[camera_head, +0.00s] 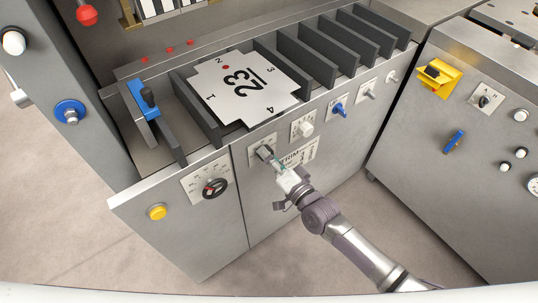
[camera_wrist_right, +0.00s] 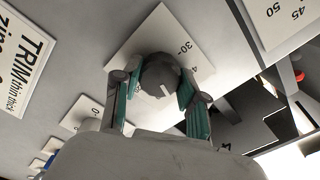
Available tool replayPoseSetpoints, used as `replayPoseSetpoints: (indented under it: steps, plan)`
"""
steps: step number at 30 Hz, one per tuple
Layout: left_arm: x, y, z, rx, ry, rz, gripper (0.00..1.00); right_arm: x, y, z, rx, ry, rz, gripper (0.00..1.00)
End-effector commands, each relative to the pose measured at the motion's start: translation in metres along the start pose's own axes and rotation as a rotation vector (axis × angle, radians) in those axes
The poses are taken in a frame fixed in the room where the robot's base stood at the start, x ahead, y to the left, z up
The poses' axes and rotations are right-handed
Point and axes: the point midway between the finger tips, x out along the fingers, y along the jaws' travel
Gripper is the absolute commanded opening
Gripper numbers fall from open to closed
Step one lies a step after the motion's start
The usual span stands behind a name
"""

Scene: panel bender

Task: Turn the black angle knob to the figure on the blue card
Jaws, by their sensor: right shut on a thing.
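A black knob (camera_head: 264,152) sits on a white dial plate on the front of the grey cabinet. My right gripper (camera_head: 277,163) reaches it from below right. In the right wrist view the gripper's green-padded fingers stand on both sides of the round dark knob (camera_wrist_right: 160,76) and are shut on it. A white mark shows on the knob's face. The white plate (camera_wrist_right: 178,35) around it reads "30" near the knob's upper right; other figures are partly hidden by the fingers. I cannot make out a blue card in either view. My left gripper is not in view.
A second black knob with red (camera_head: 214,187) and a yellow button (camera_head: 157,212) are to the left. White (camera_head: 306,129) and blue (camera_head: 338,110) knobs are to the right. A "TRIM" label (camera_head: 300,155) is close by.

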Motion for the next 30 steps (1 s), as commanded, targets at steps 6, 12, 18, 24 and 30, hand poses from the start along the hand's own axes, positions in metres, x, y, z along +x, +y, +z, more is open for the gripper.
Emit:
replayPoseSetpoints:
  steps: [6, 12, 18, 24, 30]
  plan:
    - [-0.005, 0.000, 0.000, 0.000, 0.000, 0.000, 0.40, -0.001, 0.001, 0.001, -0.207, -0.003, 0.003, 0.07]
    - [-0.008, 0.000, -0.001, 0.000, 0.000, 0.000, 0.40, -0.001, 0.001, 0.002, -0.396, -0.003, 0.003, 0.07]
    - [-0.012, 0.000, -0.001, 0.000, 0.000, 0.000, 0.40, -0.001, 0.001, 0.001, -0.586, -0.003, 0.003, 0.07]
    - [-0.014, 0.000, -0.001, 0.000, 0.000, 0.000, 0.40, -0.001, 0.002, 0.002, -0.760, -0.005, 0.003, 0.07]
    - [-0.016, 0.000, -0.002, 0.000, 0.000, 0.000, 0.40, -0.001, 0.002, 0.002, -0.902, -0.005, 0.003, 0.07]
